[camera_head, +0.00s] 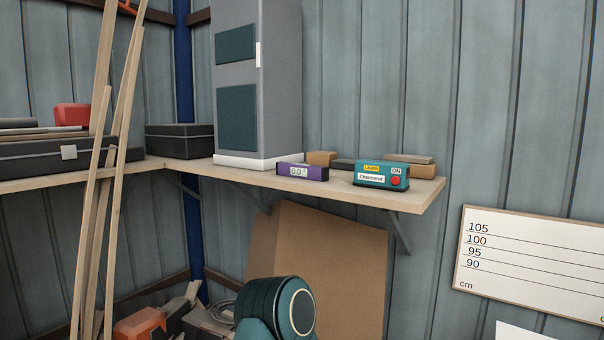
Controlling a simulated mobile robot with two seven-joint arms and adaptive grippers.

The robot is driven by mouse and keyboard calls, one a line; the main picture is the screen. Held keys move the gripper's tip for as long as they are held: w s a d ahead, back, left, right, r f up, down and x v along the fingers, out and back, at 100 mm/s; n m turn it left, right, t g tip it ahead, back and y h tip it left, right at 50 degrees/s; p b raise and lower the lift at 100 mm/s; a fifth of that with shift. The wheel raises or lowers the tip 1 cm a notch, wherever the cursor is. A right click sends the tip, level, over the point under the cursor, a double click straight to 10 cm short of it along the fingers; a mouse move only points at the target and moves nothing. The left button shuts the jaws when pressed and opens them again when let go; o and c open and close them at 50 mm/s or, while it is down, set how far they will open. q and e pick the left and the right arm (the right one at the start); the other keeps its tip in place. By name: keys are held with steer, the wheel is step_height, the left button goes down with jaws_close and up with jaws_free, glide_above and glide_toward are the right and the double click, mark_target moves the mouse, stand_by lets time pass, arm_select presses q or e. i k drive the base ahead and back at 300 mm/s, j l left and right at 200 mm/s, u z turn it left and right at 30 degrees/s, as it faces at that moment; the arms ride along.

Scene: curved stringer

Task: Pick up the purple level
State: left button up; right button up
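The purple level (302,171) is a small box with a pale display reading about 0.0. It lies on the wooden shelf (340,189), close to the front edge and in front of the tall grey cabinet. A teal laser box (381,176) with a yellow label and a red button sits to its right, apart from it. Neither of my grippers shows in the head view. A rounded teal and black part, which seems to be a piece of my own arm, shows at the bottom middle, below the shelf.
A tall grey cabinet (270,80) stands behind the level. Small wood blocks (408,166) lie behind the laser box. A black case (180,141) stands in the shelf corner. Long wooden strips (108,180) lean at the left. A brown board (330,260) leans below the shelf.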

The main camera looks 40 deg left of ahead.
mark_target(318, 172)
steer(key=i+j+z, duration=0.1)
steer(key=j+z, duration=0.25)
steer(key=j, duration=0.8)
steer(key=j+z, duration=0.35)
steer(key=j, duration=0.75)
